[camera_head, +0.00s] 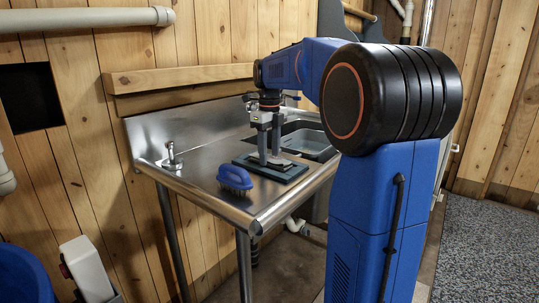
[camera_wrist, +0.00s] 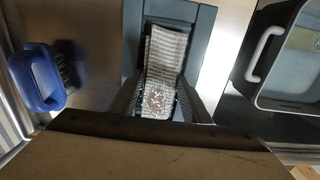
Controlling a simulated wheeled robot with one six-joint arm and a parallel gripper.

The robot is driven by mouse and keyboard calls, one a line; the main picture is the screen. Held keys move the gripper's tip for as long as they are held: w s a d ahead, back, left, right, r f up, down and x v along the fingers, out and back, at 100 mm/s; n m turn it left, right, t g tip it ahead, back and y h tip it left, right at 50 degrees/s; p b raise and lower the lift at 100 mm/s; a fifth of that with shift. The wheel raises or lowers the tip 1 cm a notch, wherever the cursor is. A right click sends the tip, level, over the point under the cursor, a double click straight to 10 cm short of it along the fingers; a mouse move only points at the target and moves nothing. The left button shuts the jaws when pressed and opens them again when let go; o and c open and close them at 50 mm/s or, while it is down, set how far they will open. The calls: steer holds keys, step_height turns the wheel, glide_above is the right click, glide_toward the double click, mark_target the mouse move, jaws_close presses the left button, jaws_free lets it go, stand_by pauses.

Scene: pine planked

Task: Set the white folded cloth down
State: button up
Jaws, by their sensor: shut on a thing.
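The white folded cloth (camera_wrist: 166,52) shows in the wrist view as a narrow, ribbed, whitish strip with a brownish speckled patch at its near end. My gripper (camera_wrist: 160,100) is shut on that near end, one finger on each side. The cloth lies over the recess of a dark grey tray (camera_wrist: 204,30). In the head view my gripper (camera_head: 266,155) points straight down over the tray (camera_head: 290,176), and only a small pale bit of cloth shows by the fingertips. I cannot tell whether the cloth touches the tray floor.
A blue brush (camera_head: 235,178) stands left of the tray on the steel counter (camera_head: 205,150), near its front edge; it also shows in the wrist view (camera_wrist: 40,78). A sink basin (camera_head: 318,146) lies to the right. A tap (camera_head: 172,157) stands at the counter's left end.

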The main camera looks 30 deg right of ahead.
mark_target(270, 155)
steer(key=shift+s+f, duration=0.1)
steer(key=shift+f, duration=0.3)
steer(key=shift+f, duration=0.45)
steer(key=o, duration=1.1)
steer(key=shift+c, duration=0.2)
step_height(270, 155, up, 13)
steer(key=shift+r, duration=0.2)
